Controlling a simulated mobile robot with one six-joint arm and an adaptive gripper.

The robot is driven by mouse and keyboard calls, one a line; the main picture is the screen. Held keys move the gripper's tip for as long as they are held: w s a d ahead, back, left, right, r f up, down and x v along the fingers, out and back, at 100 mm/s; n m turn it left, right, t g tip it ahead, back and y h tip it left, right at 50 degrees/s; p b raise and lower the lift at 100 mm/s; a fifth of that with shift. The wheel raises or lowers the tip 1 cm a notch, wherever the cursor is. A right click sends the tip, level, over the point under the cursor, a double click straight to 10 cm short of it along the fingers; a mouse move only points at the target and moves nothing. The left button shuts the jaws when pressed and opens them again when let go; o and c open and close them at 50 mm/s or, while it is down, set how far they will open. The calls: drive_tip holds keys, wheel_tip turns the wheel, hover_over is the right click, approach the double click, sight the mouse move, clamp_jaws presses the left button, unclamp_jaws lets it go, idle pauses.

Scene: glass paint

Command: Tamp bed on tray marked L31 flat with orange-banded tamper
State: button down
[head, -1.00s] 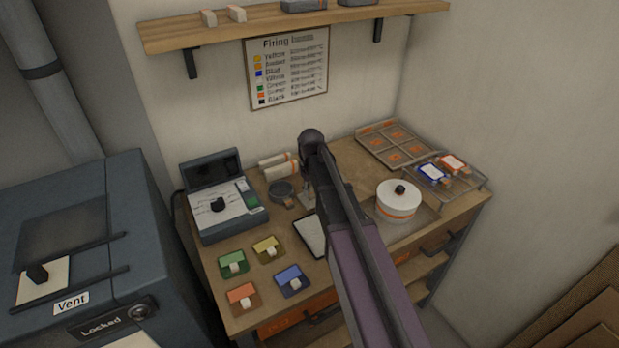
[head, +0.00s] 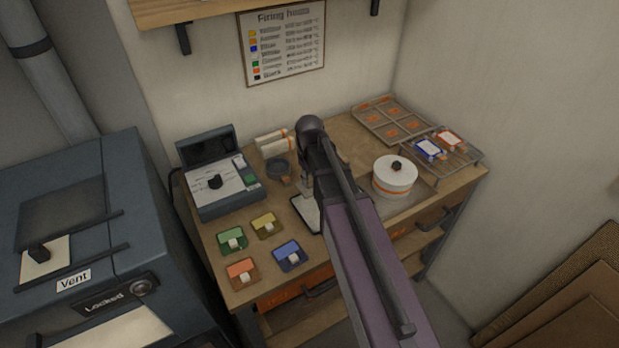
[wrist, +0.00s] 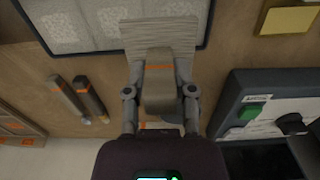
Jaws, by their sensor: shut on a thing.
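My gripper (wrist: 158,92) is shut on the tamper (wrist: 159,80), a grey-brown block with an orange band and a wide, ridged flat foot. In the wrist view the foot overlaps the near edge of a dark-rimmed tray (wrist: 205,32) with several pale, speckled panels. I cannot tell whether the foot touches the tray. In the head view my gripper (head: 307,188) is over the back end of the tray (head: 318,230), and my arm hides much of it. No L31 mark is legible.
A scale-like device (head: 215,190) stands left of the gripper. Coloured tiles (head: 265,224) lie at front left. Two banded sticks (wrist: 80,97) lie beside the gripper. A white lidded pot (head: 395,178), a rack (head: 455,160) and a compartment box (head: 380,138) are on the right.

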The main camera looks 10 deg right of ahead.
drive_tip(key=c, duration=1.3)
unclamp_jaws()
clamp_jaws()
wheel_tip(320, 180, up, 9)
drive_tip(key=p, duration=0.8)
drive_tip(key=shift+f+p, duration=0.15)
drive_tip(key=shift+p, duration=0.2)
drive_tip(key=shift+s+f, duration=0.1)
